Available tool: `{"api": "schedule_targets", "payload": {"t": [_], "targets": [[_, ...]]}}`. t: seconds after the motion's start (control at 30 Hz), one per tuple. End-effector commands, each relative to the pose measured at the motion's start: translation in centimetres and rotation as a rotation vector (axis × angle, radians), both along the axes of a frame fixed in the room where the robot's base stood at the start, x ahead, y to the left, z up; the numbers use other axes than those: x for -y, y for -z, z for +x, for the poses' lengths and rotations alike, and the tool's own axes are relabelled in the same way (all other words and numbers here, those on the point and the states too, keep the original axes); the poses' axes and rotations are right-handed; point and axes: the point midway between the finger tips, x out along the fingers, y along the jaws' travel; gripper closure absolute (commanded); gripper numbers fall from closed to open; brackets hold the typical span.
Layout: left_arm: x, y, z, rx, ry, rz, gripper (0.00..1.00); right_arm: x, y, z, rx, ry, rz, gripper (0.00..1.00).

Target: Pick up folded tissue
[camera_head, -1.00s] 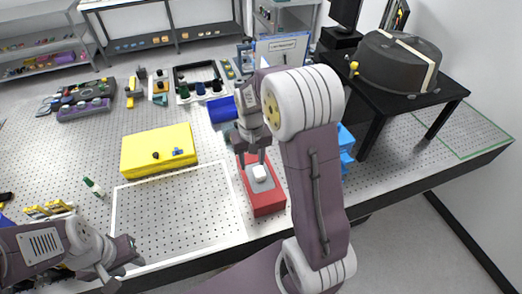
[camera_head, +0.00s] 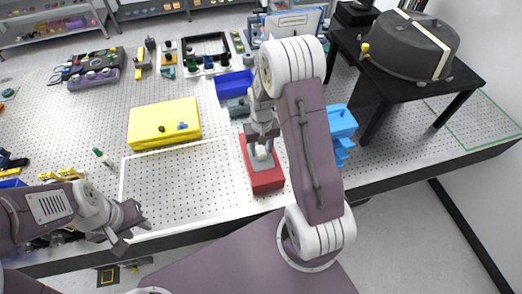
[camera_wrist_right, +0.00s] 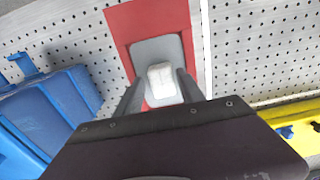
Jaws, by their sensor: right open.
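The folded tissue (camera_head: 261,152) is a small white block. It rests on a grey pad (camera_wrist_right: 148,48) on top of a red box (camera_head: 266,181), which also shows in the right wrist view (camera_wrist_right: 122,20). My right gripper (camera_head: 262,146) is open and low over the pad. In the right wrist view its two fingers (camera_wrist_right: 160,80) stand on either side of the tissue (camera_wrist_right: 162,83); I cannot tell whether they touch it. In the head view the fingers partly hide the tissue. My left gripper (camera_head: 134,230) is open and empty near the table's front edge.
A yellow case (camera_head: 165,123) stands left of the red box, behind a white-framed area (camera_head: 180,190) that is clear. Blue bins (camera_head: 341,122) stand to the right, beside a black stand with a large dark drum (camera_head: 412,42). A blue tray (camera_head: 235,85) lies behind.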

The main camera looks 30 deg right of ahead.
Motion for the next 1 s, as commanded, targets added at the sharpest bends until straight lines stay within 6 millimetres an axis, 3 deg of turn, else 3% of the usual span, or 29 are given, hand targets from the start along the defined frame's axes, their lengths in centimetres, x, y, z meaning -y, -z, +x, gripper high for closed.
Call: {"api": "schedule_targets", "payload": {"t": [0.13, 0.37, 0.53, 0.83, 1.0], "targets": [[0.0, -0.7, 0.0, 0.000, 0.000, 0.000, 0.64, 0.0, 1.9, -0.1, -0.003, 0.000, 0.001, 0.55], [0.0, -0.6, 0.0, 0.000, 0.000, 0.000, 0.64, 0.0, 2.3, 0.0, 0.002, 0.000, 0.000, 0.55], [0.0, -0.6, 0.0, 0.000, 0.000, 0.000, 0.64, 0.0, 2.2, 0.0, 0.002, 0.000, 0.000, 0.99], [0.0, -0.5, 0.0, 0.000, 0.000, 0.000, 0.64, 0.0, 2.1, 0.1, 0.002, 0.000, 0.000, 1.00], [0.0, 0.2, 0.0, 0.000, 0.000, 0.000, 0.64, 0.0, 0.5, 0.1, 0.006, 0.000, -0.001, 1.00]]}}
